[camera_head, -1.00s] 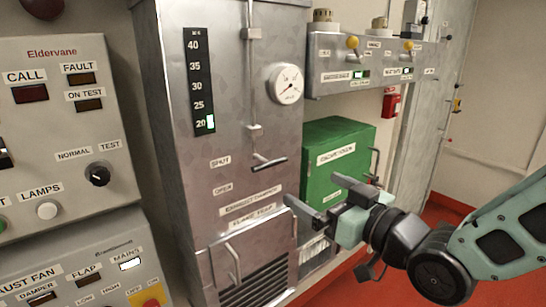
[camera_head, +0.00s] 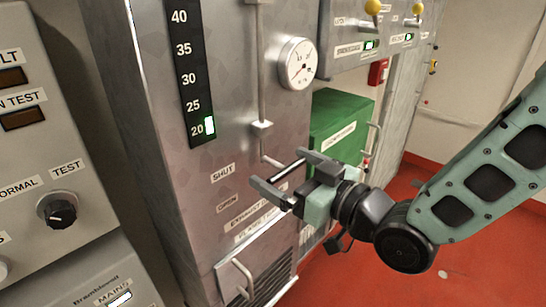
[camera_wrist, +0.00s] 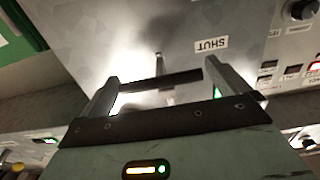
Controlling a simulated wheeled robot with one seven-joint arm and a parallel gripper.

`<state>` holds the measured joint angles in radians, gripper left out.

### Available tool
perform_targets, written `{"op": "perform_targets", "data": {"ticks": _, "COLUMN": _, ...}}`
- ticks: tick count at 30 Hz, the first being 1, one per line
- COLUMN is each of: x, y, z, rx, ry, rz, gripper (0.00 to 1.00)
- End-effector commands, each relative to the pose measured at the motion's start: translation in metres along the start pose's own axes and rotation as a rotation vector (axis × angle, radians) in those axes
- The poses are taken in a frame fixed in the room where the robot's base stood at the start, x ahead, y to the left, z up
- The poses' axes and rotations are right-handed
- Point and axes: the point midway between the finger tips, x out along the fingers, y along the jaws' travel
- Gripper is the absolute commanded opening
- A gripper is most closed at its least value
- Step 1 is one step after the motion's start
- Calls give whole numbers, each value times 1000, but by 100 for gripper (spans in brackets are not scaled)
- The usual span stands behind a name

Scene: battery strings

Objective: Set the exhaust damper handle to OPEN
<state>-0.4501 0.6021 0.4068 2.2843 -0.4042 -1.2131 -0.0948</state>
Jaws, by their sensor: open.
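The exhaust damper handle (camera_head: 272,160) is a short metal rod with a dark crossbar on the front of the grey metal cabinet. It stands about level with the SHUT label (camera_head: 223,172), above the OPEN label (camera_head: 228,205). My gripper (camera_head: 278,167) is open at the handle, its fingers pointing toward the cabinet. In the wrist view the dark crossbar (camera_wrist: 160,82) spans the gap between the two fingers, with the rod behind it; the SHUT label (camera_wrist: 212,45) shows to the right. I cannot tell whether the fingers touch the bar.
A lower cabinet handle (camera_head: 242,278) sits below the labels. A green box (camera_head: 338,118) stands right behind my gripper. A gauge (camera_head: 298,63) is above. Control panels (camera_head: 65,130) lie to the left. Red floor is open at right.

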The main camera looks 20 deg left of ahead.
Motion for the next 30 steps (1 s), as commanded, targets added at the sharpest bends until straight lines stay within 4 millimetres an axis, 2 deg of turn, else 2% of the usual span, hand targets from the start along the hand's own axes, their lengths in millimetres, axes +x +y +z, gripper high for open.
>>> {"op": "perform_targets", "data": {"ticks": 10, "x": -1, "y": 0, "z": 0, "rx": 0, "ry": 0, "rz": 1, "gripper": 100}}
{"op": "perform_targets", "data": {"ticks": 11, "x": -1, "y": 0, "z": 0, "rx": 0, "ry": 0, "rz": 1, "gripper": 94}}
{"op": "perform_targets", "data": {"ticks": 15, "x": -1, "y": 0, "z": 0, "rx": 0, "ry": 0, "rz": 1, "gripper": 56}}
{"op": "perform_targets", "data": {"ticks": 17, "x": -1, "y": 0, "z": 0, "rx": 0, "ry": 0, "rz": 1, "gripper": 41}}
{"op": "perform_targets", "data": {"ticks": 23, "x": -1, "y": 0, "z": 6, "rx": 0, "ry": 0, "rz": 1, "gripper": 41}}
{"op": "perform_targets", "data": {"ticks": 30, "x": -1, "y": 0, "z": 35, "rx": 0, "ry": -2, "rz": 1, "gripper": 41}}
